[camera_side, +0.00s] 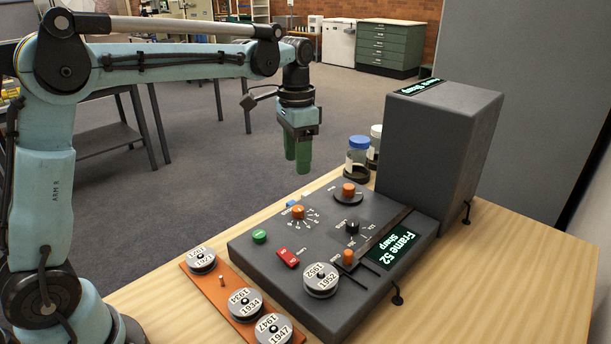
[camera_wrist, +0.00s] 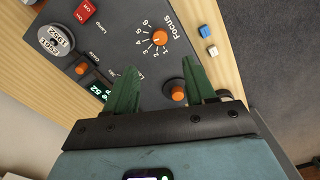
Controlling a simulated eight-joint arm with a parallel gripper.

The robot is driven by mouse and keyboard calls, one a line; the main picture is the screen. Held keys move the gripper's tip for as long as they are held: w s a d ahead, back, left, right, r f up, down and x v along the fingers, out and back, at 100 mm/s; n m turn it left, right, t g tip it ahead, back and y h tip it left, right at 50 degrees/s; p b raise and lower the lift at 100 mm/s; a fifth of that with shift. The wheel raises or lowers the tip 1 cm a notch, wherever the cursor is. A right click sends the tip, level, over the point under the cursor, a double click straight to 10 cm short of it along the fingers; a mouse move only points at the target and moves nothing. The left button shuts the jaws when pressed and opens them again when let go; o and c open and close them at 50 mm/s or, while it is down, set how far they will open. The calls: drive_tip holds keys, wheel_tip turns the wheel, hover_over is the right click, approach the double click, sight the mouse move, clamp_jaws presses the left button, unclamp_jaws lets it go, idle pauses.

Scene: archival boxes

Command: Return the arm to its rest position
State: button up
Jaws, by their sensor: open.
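My gripper (camera_side: 298,157) hangs with its green fingers pointing down, above the far left edge of the dark grey control panel (camera_side: 262,270). In the wrist view my gripper (camera_wrist: 160,88) shows two green fingers spread apart with nothing between them. The fingers look clear of the panel and its knobs. My arm reaches across from the left, its forearm roughly level.
The panel carries an orange focus knob (camera_side: 298,212), a red switch (camera_side: 288,257), a reel marked 1952 (camera_side: 320,279) and a lit screen (camera_side: 394,247). A tall grey box (camera_side: 437,150) and a blue-capped jar (camera_side: 358,153) stand behind. An orange reel board (camera_side: 222,287) lies in front.

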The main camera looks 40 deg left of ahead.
idle(0.3)
drive_tip(key=s+d+f+n+t, duration=0.1)
drive_tip(key=s+f+n+t, duration=0.1)
drive_tip(key=s, duration=0.6)
drive_tip(key=s+d+f+n+t, duration=0.1)
drive_tip(key=s+n+t, duration=0.1)
drive_tip(key=s+t, duration=0.3)
drive_tip(key=s, duration=0.3)
drive_tip(key=shift+f+n, duration=0.3)
drive_tip(key=shift+f, duration=0.05)
drive_tip(key=shift+d, duration=0.1)
idle(1.0)
